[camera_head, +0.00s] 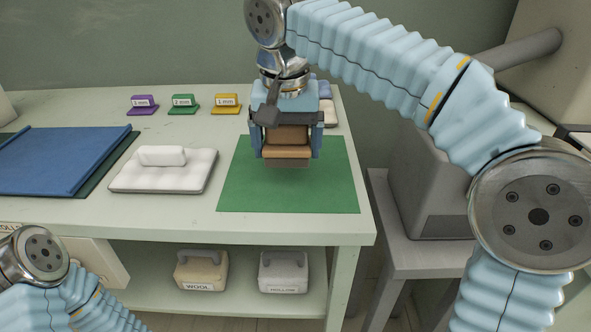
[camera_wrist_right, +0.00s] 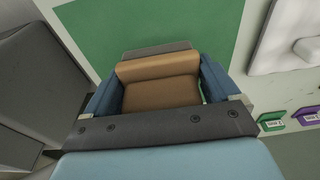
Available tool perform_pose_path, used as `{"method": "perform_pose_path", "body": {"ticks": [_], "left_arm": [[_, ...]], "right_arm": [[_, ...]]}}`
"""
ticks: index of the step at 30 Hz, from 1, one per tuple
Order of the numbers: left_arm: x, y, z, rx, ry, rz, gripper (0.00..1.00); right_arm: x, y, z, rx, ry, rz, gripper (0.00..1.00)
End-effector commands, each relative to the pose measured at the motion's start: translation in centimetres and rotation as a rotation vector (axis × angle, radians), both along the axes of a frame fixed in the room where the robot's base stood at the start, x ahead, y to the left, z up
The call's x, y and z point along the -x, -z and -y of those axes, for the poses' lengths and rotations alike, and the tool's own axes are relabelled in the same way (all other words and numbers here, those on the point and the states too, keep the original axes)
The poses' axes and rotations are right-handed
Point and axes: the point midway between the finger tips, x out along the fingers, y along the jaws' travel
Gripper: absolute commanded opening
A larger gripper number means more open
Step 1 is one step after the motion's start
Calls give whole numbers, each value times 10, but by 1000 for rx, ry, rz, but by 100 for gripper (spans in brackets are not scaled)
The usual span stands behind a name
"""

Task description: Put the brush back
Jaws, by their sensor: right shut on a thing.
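A brown brush (camera_head: 287,152) with a tan block is in my right gripper (camera_head: 287,140), over the green mat (camera_head: 245,190) at the right end of the table. The right gripper points down, its blue fingers on both sides of the brush. In the right wrist view the brush (camera_wrist_right: 160,85) sits between the two fingers, with a grey strip along its far edge. Its underside is hidden, so I cannot tell whether it touches the mat. My left gripper is out of view; only part of that arm shows at lower left.
A white padded piece with a handle-like block (camera_head: 165,170) lies left of the mat. A blue folded sheet (camera_head: 60,158) is farther left. Purple, green and yellow tags (camera_head: 185,104) stand behind. Bins labelled WOOL (camera_head: 200,270) and HOLLOW (camera_head: 285,272) are below. A grey machine (camera_head: 430,185) stands right.

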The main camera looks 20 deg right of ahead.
Motion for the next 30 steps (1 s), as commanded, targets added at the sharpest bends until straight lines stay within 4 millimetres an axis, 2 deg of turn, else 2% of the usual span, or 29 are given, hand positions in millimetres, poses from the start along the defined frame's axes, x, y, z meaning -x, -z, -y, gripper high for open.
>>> {"method": "perform_pose_path", "body": {"ticks": [8,12,23,24,26,30], "left_arm": [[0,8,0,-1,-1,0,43],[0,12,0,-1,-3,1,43],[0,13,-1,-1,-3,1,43],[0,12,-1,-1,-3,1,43],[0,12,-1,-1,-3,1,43],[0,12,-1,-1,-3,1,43]], "right_arm": [[-6,27,19,1,0,-1,61],[-5,47,17,0,-1,0,61],[-5,53,17,0,-1,1,61],[-6,52,17,0,-1,1,94],[-5,52,17,0,-1,1,100],[-5,52,17,0,-1,1,100]]}}
